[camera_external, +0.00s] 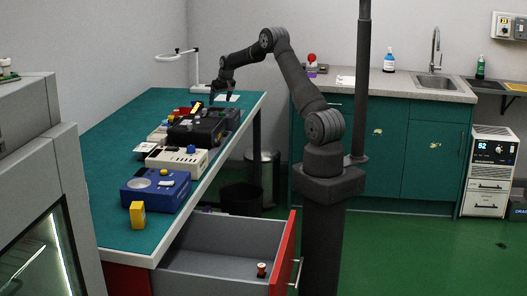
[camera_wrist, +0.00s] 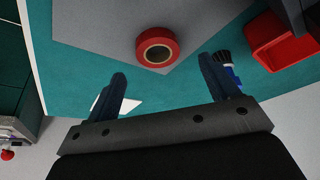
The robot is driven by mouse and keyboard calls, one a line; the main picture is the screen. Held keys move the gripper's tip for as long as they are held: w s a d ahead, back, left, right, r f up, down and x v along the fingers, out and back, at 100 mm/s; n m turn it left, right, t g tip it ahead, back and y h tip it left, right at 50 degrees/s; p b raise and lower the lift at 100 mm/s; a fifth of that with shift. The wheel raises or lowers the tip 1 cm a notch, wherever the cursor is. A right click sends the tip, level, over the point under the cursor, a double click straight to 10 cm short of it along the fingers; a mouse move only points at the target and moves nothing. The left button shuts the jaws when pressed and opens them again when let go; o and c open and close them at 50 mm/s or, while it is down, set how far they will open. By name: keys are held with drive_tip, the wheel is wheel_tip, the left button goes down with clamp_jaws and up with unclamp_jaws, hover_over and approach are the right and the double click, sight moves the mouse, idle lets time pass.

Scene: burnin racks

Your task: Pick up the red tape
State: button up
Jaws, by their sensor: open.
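The red tape (camera_wrist: 157,33) is a round roll with a pale core. It lies flat on a grey mat (camera_wrist: 95,22) on the teal bench, at the top middle of the wrist view. My gripper (camera_wrist: 162,69) is open and empty, with its two dark fingers spread apart. The tape appears beyond the fingertips and between them sideways, apart from both. In the outside view my gripper (camera_external: 221,98) hangs over the far end of the teal bench (camera_external: 108,210). I cannot make out the tape on the bench there.
A red bin (camera_wrist: 275,45) and a blue-and-black brush-like item (camera_wrist: 229,70) are right of the tape. A white sheet (camera_wrist: 128,105) shows near the left finger. Black cases (camera_external: 197,128) and a blue device (camera_external: 155,190) stand nearer on the bench. An open drawer (camera_external: 215,262) holds a small red item.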

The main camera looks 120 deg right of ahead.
drive_tip(key=x, duration=0.5)
drive_tip(key=shift+s+a, duration=0.15)
drive_tip(key=shift+s, duration=0.05)
drive_tip(key=c, duration=1.1)
drive_tip(key=shift+o, duration=0.2)
drive_tip(key=shift+r, duration=0.1)
